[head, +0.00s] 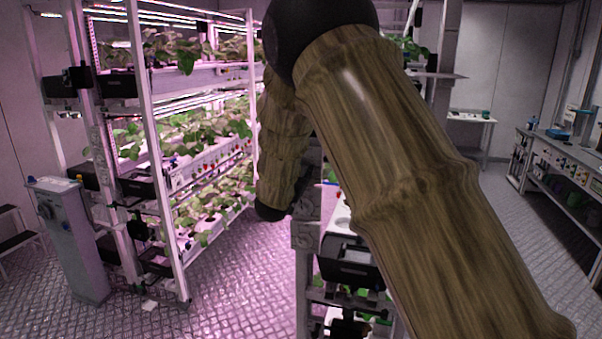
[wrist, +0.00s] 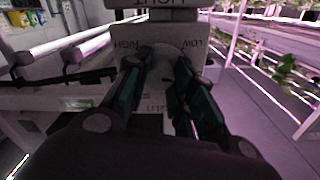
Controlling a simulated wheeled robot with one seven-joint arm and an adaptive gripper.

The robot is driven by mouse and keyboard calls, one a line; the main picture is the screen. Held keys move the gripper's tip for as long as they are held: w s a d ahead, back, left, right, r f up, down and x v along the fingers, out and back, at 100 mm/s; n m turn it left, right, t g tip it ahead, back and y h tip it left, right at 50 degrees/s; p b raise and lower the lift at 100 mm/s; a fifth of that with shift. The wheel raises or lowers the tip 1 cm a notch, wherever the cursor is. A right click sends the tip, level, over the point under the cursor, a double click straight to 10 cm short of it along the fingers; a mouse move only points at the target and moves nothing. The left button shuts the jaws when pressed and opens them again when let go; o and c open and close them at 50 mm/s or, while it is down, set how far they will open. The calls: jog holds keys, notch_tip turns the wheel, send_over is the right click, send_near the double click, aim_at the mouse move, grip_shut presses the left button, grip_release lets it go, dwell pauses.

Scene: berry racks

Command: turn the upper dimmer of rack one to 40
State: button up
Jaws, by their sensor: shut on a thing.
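In the wrist view, a pale dimmer plate (wrist: 205,62) stands in front of my gripper. It carries upside-down lettering, HIGH at left and LOW at right. My gripper (wrist: 160,64) has its two teal-padded fingers at the middle of this plate, closed on the dimmer knob, which is mostly hidden between them. The knob's pointer and exact setting cannot be read. A second plate (wrist: 165,4) with upside-down HIGH lettering shows at the top edge. In the head view my wood-patterned arm covers the middle, and the gripper and the dimmer are hidden.
A lit plant rack (head: 150,150) stands at left in the head view, with a grey cabinet (head: 72,240) before it. Part of a nearer rack (head: 308,235) shows beside my arm. A workbench (head: 565,155) stands at right. Patterned floor (head: 235,285) is clear between the racks.

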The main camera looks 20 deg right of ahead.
jog(key=shift+w+d+r, duration=0.1)
jog(key=shift+r, duration=0.15)
dwell(0.5)
jog(key=shift+m+b, duration=0.4)
jog(key=shift+b, duration=0.45)
